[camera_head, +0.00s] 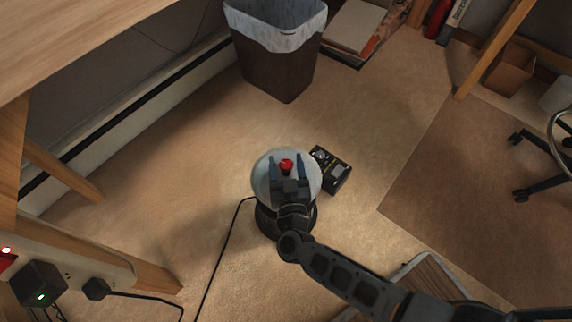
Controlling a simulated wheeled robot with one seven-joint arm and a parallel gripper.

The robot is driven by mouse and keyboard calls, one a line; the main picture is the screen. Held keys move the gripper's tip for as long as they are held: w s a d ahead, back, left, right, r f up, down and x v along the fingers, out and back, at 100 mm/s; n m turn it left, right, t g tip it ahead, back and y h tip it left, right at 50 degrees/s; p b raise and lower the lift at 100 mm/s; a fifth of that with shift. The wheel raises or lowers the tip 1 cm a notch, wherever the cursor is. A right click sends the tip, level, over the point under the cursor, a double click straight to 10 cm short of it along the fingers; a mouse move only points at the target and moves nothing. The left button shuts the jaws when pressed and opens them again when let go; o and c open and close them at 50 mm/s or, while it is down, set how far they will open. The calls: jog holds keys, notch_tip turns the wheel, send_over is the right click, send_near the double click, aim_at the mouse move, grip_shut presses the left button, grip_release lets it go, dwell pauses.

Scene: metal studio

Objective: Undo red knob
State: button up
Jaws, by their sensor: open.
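The red knob (286,165) is small and sits between the two fingers of my gripper (286,163), as seen from above in the head view. My gripper is open, with one finger left of the knob and one right of it. Whether either finger touches the knob cannot be told. Behind the gripper is a round pale thing (262,181) on a dark base (266,221). My gripper and wrist hide its lower middle. A small dark box with light marks (336,174) is just right of it.
A brown bin with a pale liner (279,70) stands at the top. A wooden desk (75,35) is at the upper left. A black cable (224,250) runs along the carpet at the left. A wheeled chair base (530,165) is at the far right. Carpet between them is clear.

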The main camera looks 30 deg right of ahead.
jog(key=c, duration=1)
jog(key=shift+c, duration=0.2)
